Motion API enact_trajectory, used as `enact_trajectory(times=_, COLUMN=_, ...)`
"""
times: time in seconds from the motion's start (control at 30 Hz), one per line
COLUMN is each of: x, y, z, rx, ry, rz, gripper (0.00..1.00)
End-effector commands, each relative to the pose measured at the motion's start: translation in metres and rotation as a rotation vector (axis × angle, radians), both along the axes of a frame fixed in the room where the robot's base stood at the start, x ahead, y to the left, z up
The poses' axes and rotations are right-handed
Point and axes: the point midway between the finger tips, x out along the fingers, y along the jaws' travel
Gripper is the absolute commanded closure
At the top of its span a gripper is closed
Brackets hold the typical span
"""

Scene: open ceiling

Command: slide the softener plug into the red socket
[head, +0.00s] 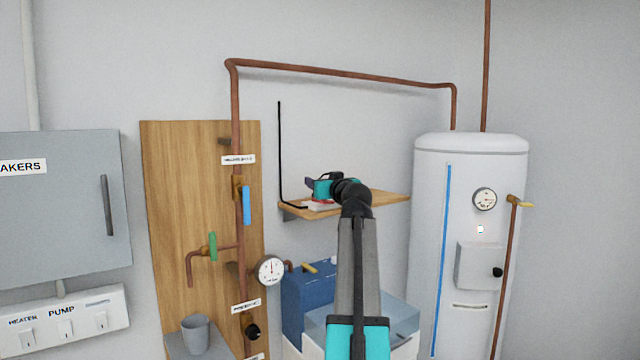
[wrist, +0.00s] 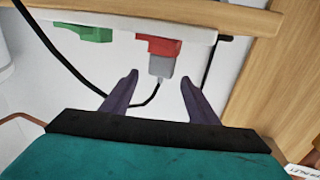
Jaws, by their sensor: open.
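The grey softener plug (wrist: 161,65) shows in the wrist view with its top end against the red socket (wrist: 160,45). I cannot tell how far it sits in. A black cable (wrist: 134,107) hangs from its lower end and loops to the left. My gripper (wrist: 159,77) is open, with one dark finger on each side of the plug and a gap to both. In the head view my gripper (head: 309,184) is at the wall shelf and hides most of the socket strip; the plug cannot be made out there.
A green socket (wrist: 83,33) sits left of the red one on the white strip (wrist: 205,35). A second dark cable (wrist: 211,62) runs at the right. The wooden shelf (head: 386,199) is close to my gripper. The blue softener unit (head: 303,300) stands below, the white tank (head: 430,250) to the right.

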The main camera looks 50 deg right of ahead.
Motion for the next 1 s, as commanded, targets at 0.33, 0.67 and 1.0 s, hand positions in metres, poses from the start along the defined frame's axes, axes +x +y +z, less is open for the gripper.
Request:
enact_trajectory(times=0.33, x=-0.039, y=0.027, z=-0.003, rx=-0.001, ry=0.001, rz=-0.001, gripper=0.46)
enact_trajectory(times=0.67, x=-0.076, y=0.051, z=-0.003, rx=0.0, ry=0.0, rz=-0.001, gripper=0.46)
enact_trajectory(times=1.0, x=-0.096, y=0.064, z=-0.001, rx=0.001, ry=-0.001, rz=0.0, gripper=0.46)
